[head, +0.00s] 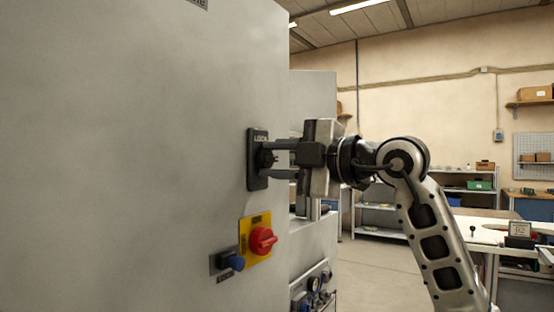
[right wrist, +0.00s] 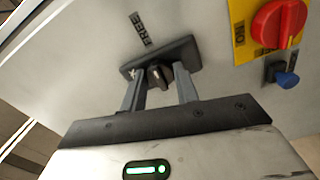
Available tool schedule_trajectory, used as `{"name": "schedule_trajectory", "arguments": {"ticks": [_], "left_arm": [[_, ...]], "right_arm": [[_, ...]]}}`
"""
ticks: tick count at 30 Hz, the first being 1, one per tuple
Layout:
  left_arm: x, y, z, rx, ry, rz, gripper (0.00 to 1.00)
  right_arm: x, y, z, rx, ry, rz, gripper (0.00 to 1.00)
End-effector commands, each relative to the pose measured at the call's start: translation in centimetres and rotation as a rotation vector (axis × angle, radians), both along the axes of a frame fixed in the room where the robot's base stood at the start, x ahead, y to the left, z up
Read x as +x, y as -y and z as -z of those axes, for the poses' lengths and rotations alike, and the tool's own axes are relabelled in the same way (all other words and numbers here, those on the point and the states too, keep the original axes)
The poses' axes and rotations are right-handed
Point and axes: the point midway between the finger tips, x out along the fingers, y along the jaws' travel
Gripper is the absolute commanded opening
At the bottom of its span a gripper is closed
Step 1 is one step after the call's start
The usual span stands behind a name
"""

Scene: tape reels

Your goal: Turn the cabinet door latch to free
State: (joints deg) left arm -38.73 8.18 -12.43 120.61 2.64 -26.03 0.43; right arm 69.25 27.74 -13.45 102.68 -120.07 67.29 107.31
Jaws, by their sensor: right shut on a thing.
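The cabinet door (head: 150,150) is a large grey panel filling the left of the head view. Its latch plate (head: 257,178) is dark and upright, with the word LOCK near its top. My right gripper (head: 272,160) reaches in from the right, its fingers shut on the latch knob (right wrist: 160,76). In the right wrist view both fingers (right wrist: 160,88) straddle the dark knob, and the word FREE is on the door beside the plate. The fingers partly hide the knob, and I cannot tell its exact angle. My left gripper is out of view.
A red rotary switch (head: 263,240) on a yellow plate and a blue knob (head: 232,261) sit on the door below the latch. Gauges (head: 315,284) stand at the lower right of the cabinet. Benches and shelves (head: 385,205) are farther back, with open floor between.

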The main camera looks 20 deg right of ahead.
Motion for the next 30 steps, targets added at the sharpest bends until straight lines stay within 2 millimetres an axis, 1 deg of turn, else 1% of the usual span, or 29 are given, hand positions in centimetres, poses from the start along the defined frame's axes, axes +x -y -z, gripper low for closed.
{"name": "schedule_trajectory", "arguments": {"ticks": [5, 6, 8, 9, 17, 20, 23, 26, 30], "left_arm": [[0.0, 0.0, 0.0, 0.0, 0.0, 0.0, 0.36], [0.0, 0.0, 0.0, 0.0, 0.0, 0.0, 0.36], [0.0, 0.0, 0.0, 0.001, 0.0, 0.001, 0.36], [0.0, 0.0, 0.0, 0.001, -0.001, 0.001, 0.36], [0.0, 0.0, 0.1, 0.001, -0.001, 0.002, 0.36], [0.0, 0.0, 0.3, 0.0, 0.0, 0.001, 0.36], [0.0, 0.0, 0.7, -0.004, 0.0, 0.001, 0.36], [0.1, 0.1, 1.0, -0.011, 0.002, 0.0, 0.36], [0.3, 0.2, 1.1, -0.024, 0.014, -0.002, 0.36]], "right_arm": [[0.0, 0.0, 0.0, 0.0, 0.0, 0.001, 0.07], [0.0, 0.0, 0.0, -0.001, 0.0, 0.001, 0.33], [0.0, 0.0, 0.0, -0.001, 0.0, 0.001, 0.5], [0.0, 0.0, 0.0, -0.001, 0.0, 0.001, 0.52], [0.0, 0.1, 0.0, -0.001, 0.0, 0.001, 0.52], [-0.5, 0.5, 0.1, -0.001, 0.003, 0.001, 0.52], [-1.5, 1.3, 0.2, -0.002, 0.003, 0.003, 0.52], [-3.2, 2.7, 0.3, -0.002, 0.004, 0.005, 0.52], [-6.0, 4.8, 0.3, -0.003, 0.004, 0.006, 0.52]]}}
